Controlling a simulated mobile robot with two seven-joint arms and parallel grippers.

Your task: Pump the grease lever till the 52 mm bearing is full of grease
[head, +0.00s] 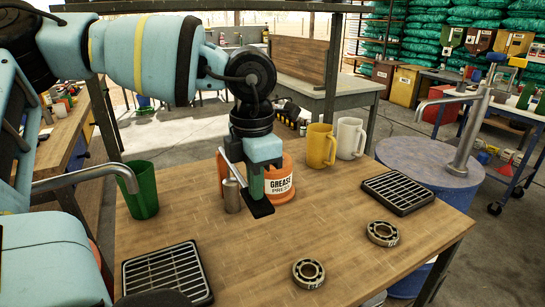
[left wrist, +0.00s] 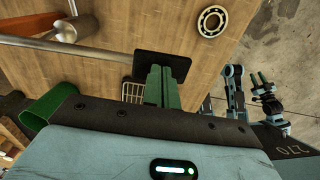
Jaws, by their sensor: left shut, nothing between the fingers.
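The orange grease press (head: 279,186) stands on the wooden table, partly hidden behind my left gripper (head: 257,197). A metal cylinder (head: 232,196) stands beside it. The gripper is shut and empty, pointing down, with its green fingertips at a flat black pad (head: 262,209). In the left wrist view a thin metal rod leads to this pad (left wrist: 160,65); contact is unclear. One bearing (head: 309,286) lies at the front of the table and another (head: 384,243) further right; their marks are unreadable. A bearing also shows in the left wrist view (left wrist: 212,34). My right gripper (left wrist: 259,78) is small there, its opening unclear.
Black grates lie front left (head: 165,275) and back right (head: 398,193). A yellow mug (head: 320,146) and a white mug (head: 350,138) stand at the back. The table's middle is clear.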

